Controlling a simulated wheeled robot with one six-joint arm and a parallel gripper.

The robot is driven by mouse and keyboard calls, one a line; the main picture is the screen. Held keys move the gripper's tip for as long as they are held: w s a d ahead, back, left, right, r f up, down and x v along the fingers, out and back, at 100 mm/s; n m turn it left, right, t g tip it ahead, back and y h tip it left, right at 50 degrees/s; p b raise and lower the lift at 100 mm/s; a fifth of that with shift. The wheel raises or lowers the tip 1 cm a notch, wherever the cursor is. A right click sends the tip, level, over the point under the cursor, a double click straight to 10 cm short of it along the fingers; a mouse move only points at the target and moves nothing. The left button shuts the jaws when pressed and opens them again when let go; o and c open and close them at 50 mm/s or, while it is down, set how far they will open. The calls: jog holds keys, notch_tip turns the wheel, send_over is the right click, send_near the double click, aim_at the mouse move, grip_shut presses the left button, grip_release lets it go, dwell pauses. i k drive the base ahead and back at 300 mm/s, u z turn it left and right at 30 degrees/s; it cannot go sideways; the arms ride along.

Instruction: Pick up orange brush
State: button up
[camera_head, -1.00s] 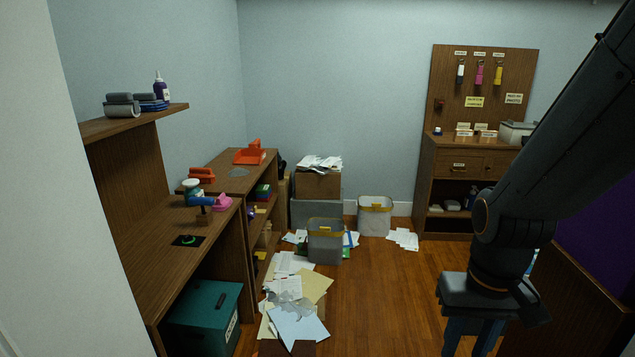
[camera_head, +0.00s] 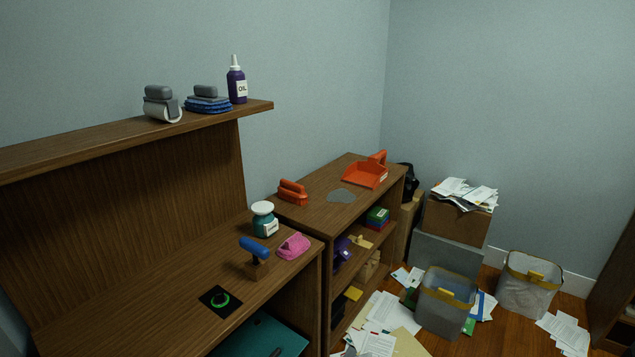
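The orange brush (camera_head: 292,193) lies on the top of the far wooden cabinet (camera_head: 318,216), near its left edge by the wall. It has an orange handle over an orange body. An orange dustpan (camera_head: 366,174) lies farther back on the same top, with a grey patch (camera_head: 341,196) between them. My gripper is outside the current head view.
The nearer bench holds a teal jar (camera_head: 264,219), a blue-handled stamp (camera_head: 256,256), a pink cloth (camera_head: 294,246) and a black pad with a green ring (camera_head: 219,301). A shelf (camera_head: 130,133) overhangs at left. Papers (camera_head: 378,328) and bins (camera_head: 446,301) crowd the floor.

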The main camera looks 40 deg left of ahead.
aim_at(295, 192)
jog(key=i, duration=1.75)
jog(key=u, duration=2.25)
jog(key=i, duration=1)
jog(key=u, duration=0.05)
